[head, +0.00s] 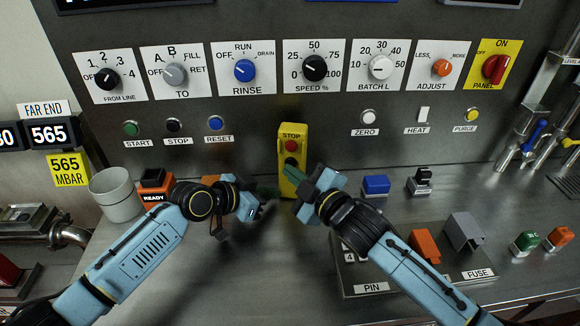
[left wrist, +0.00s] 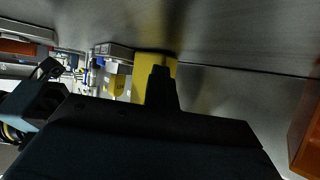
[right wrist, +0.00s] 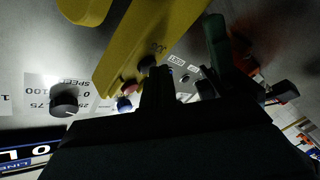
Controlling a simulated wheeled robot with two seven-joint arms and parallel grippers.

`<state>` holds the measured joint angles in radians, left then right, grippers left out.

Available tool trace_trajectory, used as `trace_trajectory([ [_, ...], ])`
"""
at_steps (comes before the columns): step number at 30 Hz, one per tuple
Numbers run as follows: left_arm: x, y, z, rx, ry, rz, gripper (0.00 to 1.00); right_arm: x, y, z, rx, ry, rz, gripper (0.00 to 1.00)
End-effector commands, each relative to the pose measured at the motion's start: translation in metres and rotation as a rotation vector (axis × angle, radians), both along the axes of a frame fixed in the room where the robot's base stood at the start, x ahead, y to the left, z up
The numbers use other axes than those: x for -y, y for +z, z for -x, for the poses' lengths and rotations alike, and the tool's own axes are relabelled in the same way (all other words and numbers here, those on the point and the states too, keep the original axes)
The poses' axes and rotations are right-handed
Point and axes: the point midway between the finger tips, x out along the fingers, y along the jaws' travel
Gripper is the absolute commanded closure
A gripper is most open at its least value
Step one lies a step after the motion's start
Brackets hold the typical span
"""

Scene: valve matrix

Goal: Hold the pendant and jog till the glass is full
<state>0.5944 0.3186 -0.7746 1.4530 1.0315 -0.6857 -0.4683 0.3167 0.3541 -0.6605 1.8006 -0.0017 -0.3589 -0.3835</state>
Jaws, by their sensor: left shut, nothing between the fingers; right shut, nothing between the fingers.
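The yellow pendant (head: 292,145), with a red button under the word STOP and a dark button below, stands upright against the panel foot in the head view. My right gripper (head: 291,182) is shut and empty at the pendant's lower front; whether it touches cannot be told. My left gripper (head: 270,192) is shut and empty, just left of the pendant's lower part. The pendant lies beyond the closed fingers in the left wrist view (left wrist: 141,84) and looms large in the right wrist view (right wrist: 140,45). A clear tube by the LEVEL label (head: 545,80) may be the glass; its fill is unclear.
Knobs such as the blue RINSE knob (head: 244,70) line the panel above. A grey cup (head: 113,195) stands at left, next to the orange READY box (head: 155,185). A blue block (head: 376,185) and the PIN and FUSE tray (head: 400,282) lie right of the pendant.

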Motion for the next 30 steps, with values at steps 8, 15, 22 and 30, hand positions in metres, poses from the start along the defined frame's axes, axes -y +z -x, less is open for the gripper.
trace_trajectory([
  [8, 0.000, 0.000, 0.000, 0.000, 0.000, 0.000, 1.00, 0.000, 0.000, 0.000, 0.000, 0.000, 0.000, 1.00],
  [15, 0.000, 0.000, 0.000, 0.000, 0.000, 0.000, 1.00, 0.000, 0.000, 0.000, 0.000, 0.000, 0.000, 1.00],
  [22, 0.000, 0.000, 0.000, 0.000, 0.000, 0.000, 1.00, -0.002, -0.001, 0.008, -0.001, 0.001, -0.002, 1.00],
  [30, 0.000, 0.000, 0.000, 0.000, 0.000, 0.000, 1.00, -0.005, 0.000, 0.020, 0.000, 0.000, 0.000, 1.00],
])
